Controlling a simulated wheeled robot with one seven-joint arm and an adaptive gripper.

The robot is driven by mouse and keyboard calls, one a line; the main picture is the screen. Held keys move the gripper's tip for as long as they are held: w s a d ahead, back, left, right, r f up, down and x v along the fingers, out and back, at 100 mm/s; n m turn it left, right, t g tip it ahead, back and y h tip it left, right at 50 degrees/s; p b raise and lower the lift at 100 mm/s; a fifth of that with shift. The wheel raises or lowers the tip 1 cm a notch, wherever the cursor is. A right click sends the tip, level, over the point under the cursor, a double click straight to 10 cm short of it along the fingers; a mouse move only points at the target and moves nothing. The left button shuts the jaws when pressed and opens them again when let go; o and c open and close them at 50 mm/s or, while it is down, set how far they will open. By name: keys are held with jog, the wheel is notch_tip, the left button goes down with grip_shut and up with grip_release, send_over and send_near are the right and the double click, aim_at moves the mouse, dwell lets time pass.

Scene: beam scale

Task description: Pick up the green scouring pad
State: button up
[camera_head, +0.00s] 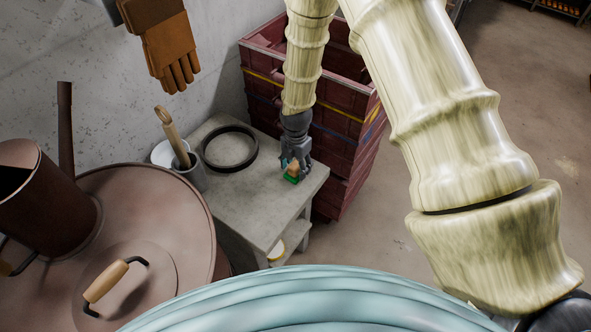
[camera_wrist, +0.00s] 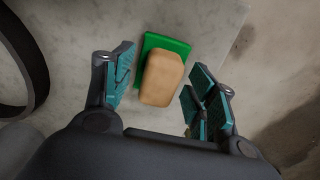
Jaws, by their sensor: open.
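The green scouring pad (camera_wrist: 152,43) lies on the grey table (camera_wrist: 80,25), partly hidden under a tan block (camera_wrist: 162,78) that sits on top of it. In the head view the green pad (camera_head: 291,179) shows as a small sliver below my gripper, with the tan block (camera_head: 293,169) over it. My gripper (camera_wrist: 160,95) is open, with its teal-lined fingers on either side of the block and pad. Nothing is held. In the head view my gripper (camera_head: 294,163) is at the right part of the table top.
A black ring (camera_head: 230,166) lies on the table to the left of the pad. A grey cup (camera_head: 190,174) with a wooden-handled tool stands further left. Maroon stacked crates (camera_head: 345,150) stand right behind the table. A large brown lidded vessel (camera_head: 150,215) is at left.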

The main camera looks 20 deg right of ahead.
aim_at(296, 166)
jog(key=shift+c, duration=0.5)
jog(key=c, duration=1)
jog(key=shift+r, duration=0.15)
jog(key=shift+r+b, duration=0.45)
jog(key=shift+b, duration=0.1)
jog(key=shift+s+a+r+b, duration=0.1)
jog(key=shift+s+r+b, duration=0.1)
jog(key=shift+r+b, duration=0.3)
jog(key=shift+s+a+r+b, duration=0.1)
jog(key=shift+s+r+b, duration=0.05)
jog(key=shift+r+b, duration=0.3)
jog(key=s+a+b, duration=0.1)
jog(key=s+a, duration=0.1)
jog(key=s, duration=0.2)
jog(key=s+a+r+b, duration=0.1)
jog(key=s+b, duration=0.1)
jog(key=s, duration=0.3)
jog(key=s+a+r+b, duration=0.1)
jog(key=s+a, duration=0.1)
jog(key=s, duration=0.3)
jog(key=shift+s+a+b, duration=0.1)
jog(key=shift+a+b, duration=0.2)
